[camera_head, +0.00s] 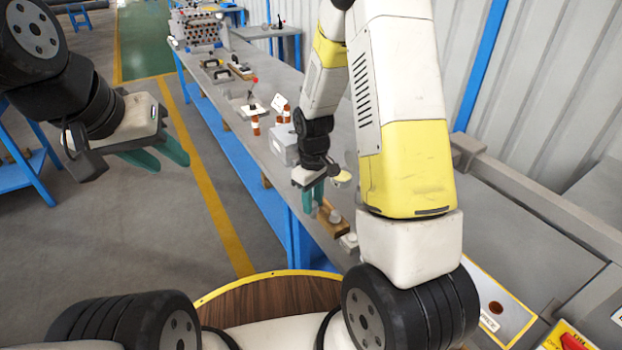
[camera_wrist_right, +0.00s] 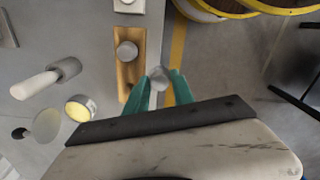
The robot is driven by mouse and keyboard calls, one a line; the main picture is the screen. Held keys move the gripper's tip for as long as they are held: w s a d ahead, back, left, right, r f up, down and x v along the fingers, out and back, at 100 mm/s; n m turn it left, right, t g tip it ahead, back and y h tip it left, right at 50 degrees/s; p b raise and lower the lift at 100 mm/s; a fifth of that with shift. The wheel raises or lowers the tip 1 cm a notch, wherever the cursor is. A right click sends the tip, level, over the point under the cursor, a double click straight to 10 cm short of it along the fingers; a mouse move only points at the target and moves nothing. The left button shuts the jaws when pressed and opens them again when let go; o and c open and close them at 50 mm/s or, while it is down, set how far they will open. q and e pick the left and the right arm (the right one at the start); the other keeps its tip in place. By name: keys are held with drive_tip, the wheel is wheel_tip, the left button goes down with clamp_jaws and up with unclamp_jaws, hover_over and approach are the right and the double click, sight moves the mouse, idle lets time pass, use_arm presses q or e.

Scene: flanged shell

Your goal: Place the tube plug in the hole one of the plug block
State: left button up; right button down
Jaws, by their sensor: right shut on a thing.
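The plug block (camera_wrist_right: 128,75) is a tan wooden block on the grey table; it also shows in the head view (camera_head: 327,226). A grey round knob (camera_wrist_right: 127,52) stands in its upper part in the right wrist view. My right gripper (camera_wrist_right: 160,82) is shut on a small grey round piece, which looks like the tube plug (camera_wrist_right: 158,74). The plug is to the right of the block in the wrist view, near the table edge; its height is unclear. The lower part of the block is partly hidden by a finger. My left gripper (camera_head: 162,157) is open and empty, away from the table over the floor.
A white-handled tool (camera_wrist_right: 47,82) and a yellow-faced round part (camera_wrist_right: 80,108) are left of the block in the wrist view. A small white block (camera_wrist_right: 129,6) lies beyond it. A grey box (camera_head: 284,147) and striped cones (camera_head: 255,125) stand farther along the table.

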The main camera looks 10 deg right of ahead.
drive_tip(key=shift+w+d+f, duration=0.65)
drive_tip(key=shift+w+f, duration=0.05)
drive_tip(key=shift+w, duration=0.5)
drive_tip(key=shift+w+d+f, duration=0.6)
drive_tip(key=shift+w+f, duration=0.15)
drive_tip(key=shift+w, duration=0.45)
drive_tip(key=shift+w+d+f, duration=0.65)
drive_tip(key=shift+w+f, duration=0.05)
drive_tip(key=shift+w, duration=0.5)
drive_tip(key=c, duration=1.1)
unclamp_jaws()
drive_tip(key=shift+f, duration=0.1)
